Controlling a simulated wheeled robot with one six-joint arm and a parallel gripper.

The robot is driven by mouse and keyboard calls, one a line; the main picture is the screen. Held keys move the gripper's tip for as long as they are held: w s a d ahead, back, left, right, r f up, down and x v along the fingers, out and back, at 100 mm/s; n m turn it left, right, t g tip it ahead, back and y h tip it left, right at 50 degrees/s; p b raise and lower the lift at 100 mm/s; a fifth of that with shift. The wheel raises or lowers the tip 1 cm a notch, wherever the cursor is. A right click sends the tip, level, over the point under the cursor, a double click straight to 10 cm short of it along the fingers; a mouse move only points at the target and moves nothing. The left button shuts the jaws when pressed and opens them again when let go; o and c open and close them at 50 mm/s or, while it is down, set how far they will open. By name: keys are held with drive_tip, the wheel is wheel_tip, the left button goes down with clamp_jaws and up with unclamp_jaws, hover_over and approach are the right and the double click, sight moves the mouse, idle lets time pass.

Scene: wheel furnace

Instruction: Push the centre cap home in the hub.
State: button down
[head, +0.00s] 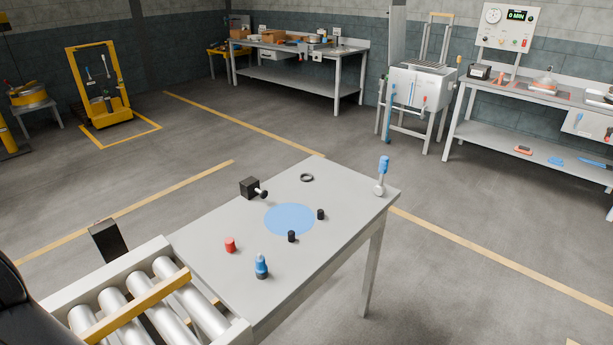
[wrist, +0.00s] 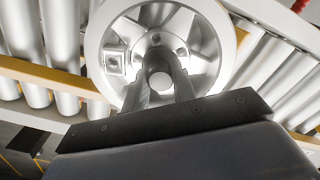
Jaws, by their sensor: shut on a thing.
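The silver wheel (wrist: 232,32) lies on rollers in the wrist view, with its spokes and central hub (wrist: 155,42) facing the camera. My gripper (wrist: 160,84) reaches to the hub, its two dark fingers shut on a small round grey piece, which looks like the centre cap (wrist: 160,80). The cap is over the middle of the hub. Whether it is seated or stands proud cannot be told from this angle. The head view shows neither the wheel nor my gripper.
The roller conveyor (head: 150,262) with a yellow bar is at lower left. The grey table (head: 235,205) beside it carries a blue disc (head: 289,219), a red piece (head: 230,245), a blue bottle (head: 261,267) and a black block (head: 249,188). Open floor lies beyond.

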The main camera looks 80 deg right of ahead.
drive_tip(key=shift+f+b, duration=0.3)
drive_tip(key=shift+f, duration=0.3)
drive_tip(key=c, duration=1.1)
unclamp_jaws()
drive_tip(key=shift+r, duration=0.1)
drive_tip(key=shift+c, duration=1.3)
drive_tip(key=shift+r, duration=0.15)
wheel_tip(320, 180, up, 7)
drive_tip(key=p, duration=0.6)
drive_tip(key=shift+f, duration=0.2)
